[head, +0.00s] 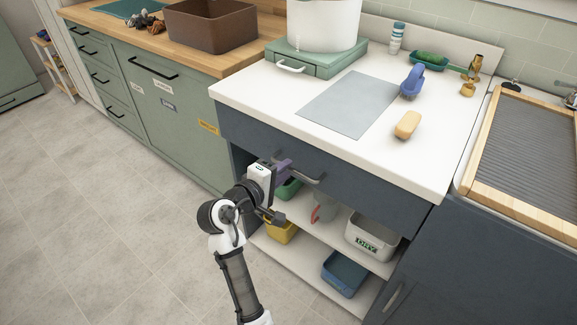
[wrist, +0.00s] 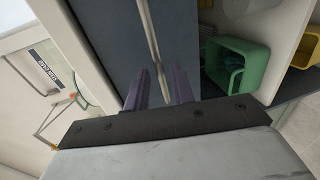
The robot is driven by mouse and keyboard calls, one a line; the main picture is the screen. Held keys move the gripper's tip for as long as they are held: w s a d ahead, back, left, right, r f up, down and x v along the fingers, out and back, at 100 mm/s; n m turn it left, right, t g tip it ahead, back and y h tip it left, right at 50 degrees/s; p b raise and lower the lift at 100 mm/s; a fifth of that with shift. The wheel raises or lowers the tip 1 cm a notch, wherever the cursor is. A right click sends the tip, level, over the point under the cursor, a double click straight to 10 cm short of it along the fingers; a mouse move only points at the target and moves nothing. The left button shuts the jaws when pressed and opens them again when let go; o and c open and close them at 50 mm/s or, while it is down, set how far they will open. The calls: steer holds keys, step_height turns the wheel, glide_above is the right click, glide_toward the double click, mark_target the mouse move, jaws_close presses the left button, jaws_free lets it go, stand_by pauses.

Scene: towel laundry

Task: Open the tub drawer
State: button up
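The dark blue-grey drawer (head: 352,177) sits under the white worktop, its front looking flush with the cabinet, so it appears shut. Its metal bar handle (head: 312,181) runs across the left part of the front. My gripper (head: 287,165) is at the handle's left part, with its purple fingers pointing at the drawer front. In the wrist view, the handle (wrist: 151,40) runs down between the two fingers (wrist: 160,88). A gap shows on each side of the bar, so the gripper looks open around it. Contact with the bar cannot be told.
Below the drawer are open shelves with a green tub (wrist: 233,65), a yellow tub (head: 281,231), a grey tub (head: 371,238) and a blue tub (head: 344,272). The worktop (head: 272,92) carries a white pot (head: 318,25) on a green box (head: 315,62). The floor (head: 100,210) is clear.

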steer(key=shift+x, duration=1.3)
steer(key=shift+c, duration=0.5)
jaws_close()
